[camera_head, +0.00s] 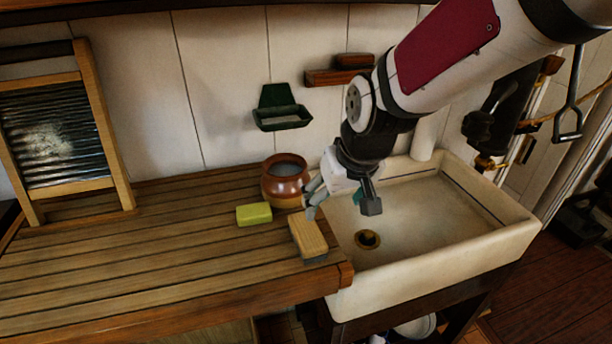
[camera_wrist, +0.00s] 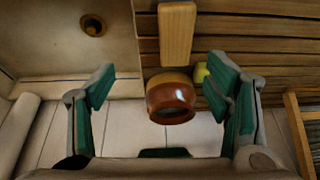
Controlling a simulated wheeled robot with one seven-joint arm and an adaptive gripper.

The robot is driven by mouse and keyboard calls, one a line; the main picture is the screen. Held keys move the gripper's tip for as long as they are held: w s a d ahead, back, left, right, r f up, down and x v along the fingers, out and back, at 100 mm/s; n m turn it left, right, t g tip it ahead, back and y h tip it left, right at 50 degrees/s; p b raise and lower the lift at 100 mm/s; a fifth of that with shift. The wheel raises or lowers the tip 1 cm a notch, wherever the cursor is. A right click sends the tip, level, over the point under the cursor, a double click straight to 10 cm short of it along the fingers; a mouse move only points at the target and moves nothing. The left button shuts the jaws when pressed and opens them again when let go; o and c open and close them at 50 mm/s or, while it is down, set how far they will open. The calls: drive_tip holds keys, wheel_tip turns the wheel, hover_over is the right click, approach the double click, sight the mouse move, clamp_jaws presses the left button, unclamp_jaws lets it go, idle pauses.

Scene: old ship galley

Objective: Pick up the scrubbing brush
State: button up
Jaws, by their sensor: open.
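The scrubbing brush (camera_head: 308,237) lies on the slatted wooden counter, close to its right edge beside the sink. It has a pale wooden back and darker bristles beneath. In the wrist view the brush (camera_wrist: 177,33) is at the top centre, beyond the fingertips. My gripper (camera_head: 341,203) is above the edge between counter and sink, just to the right of the brush's far end. In the wrist view my gripper (camera_wrist: 165,88) has its two green-padded fingers wide apart, with nothing held between them.
A brown glazed pot (camera_head: 286,181) stands just behind the brush. A yellow-green sponge or soap block (camera_head: 254,214) lies to its left. The white sink (camera_head: 430,262) is to the right. A washboard (camera_head: 60,135) leans at the left. The front left counter is clear.

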sight(307, 231)
drive_tip(key=shift+n, duration=0.3)
drive_tip(key=a+x, duration=0.1)
drive_tip(key=x, duration=0.9)
drive_tip(key=a+x, duration=0.1)
drive_tip(key=x, duration=0.5)
drive_tip(key=shift+s+a+r, duration=0.15)
drive_tip(key=shift+s+a, duration=0.05)
drive_tip(key=shift+a, duration=0.1)
drive_tip(key=c, duration=1.4)
